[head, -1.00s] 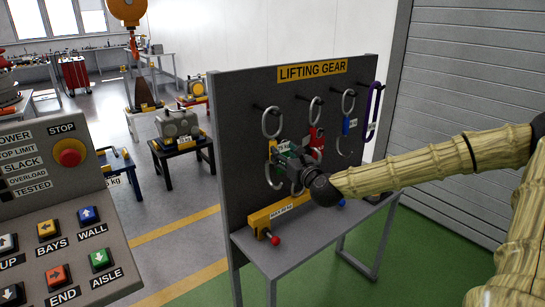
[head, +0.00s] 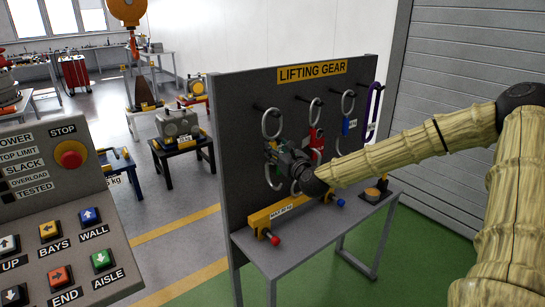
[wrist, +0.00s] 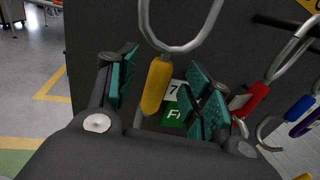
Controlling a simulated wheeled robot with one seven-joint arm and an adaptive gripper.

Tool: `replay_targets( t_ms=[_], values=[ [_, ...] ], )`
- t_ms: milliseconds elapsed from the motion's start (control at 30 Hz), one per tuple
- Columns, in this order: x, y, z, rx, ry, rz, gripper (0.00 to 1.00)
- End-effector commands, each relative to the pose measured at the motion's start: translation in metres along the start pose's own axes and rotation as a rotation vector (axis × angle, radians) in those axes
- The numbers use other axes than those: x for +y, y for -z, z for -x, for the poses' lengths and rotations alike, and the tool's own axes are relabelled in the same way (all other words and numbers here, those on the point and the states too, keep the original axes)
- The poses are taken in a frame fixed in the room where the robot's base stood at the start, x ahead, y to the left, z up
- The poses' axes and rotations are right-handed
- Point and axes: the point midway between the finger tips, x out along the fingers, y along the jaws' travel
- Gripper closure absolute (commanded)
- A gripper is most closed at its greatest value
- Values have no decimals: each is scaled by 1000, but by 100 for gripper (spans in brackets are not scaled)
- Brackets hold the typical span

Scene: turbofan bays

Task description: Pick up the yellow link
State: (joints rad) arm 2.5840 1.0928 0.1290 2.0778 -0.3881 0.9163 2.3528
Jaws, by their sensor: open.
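The yellow link (wrist: 156,87) hangs below a steel loop (wrist: 172,35) at the left of the LIFTING GEAR board (head: 240,130). In the wrist view it sits between my gripper's two teal-padded fingers, with visible gaps to the pads. My gripper (head: 279,158) is open and reaches in from the right, close to the board. In the head view its fingers hide most of the yellow link, while the loop (head: 271,123) on its peg shows above. A white tag and a green tag (wrist: 173,113) show behind the link.
A red link (head: 317,138), a blue link (head: 349,126) and a purple sling (head: 374,105) hang to the right. A yellow beam (head: 285,213) with red and blue knobs lies on the shelf below. A control panel (head: 60,215) stands at the left.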

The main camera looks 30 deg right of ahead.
Motion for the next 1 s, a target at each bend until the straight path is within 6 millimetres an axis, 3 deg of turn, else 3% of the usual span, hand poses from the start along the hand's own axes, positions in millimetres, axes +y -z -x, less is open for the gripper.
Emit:
replay_targets(
  t_ms=[433, 833, 867, 1000],
  values=[
    [-4, 0, -36, 1, -1, 3, 50],
    [-3, 1, -43, -1, -2, 0, 50],
    [-3, 1, -43, -1, -2, 0, 51],
    [-3, 1, -43, -1, -2, 0, 77]
  ],
)
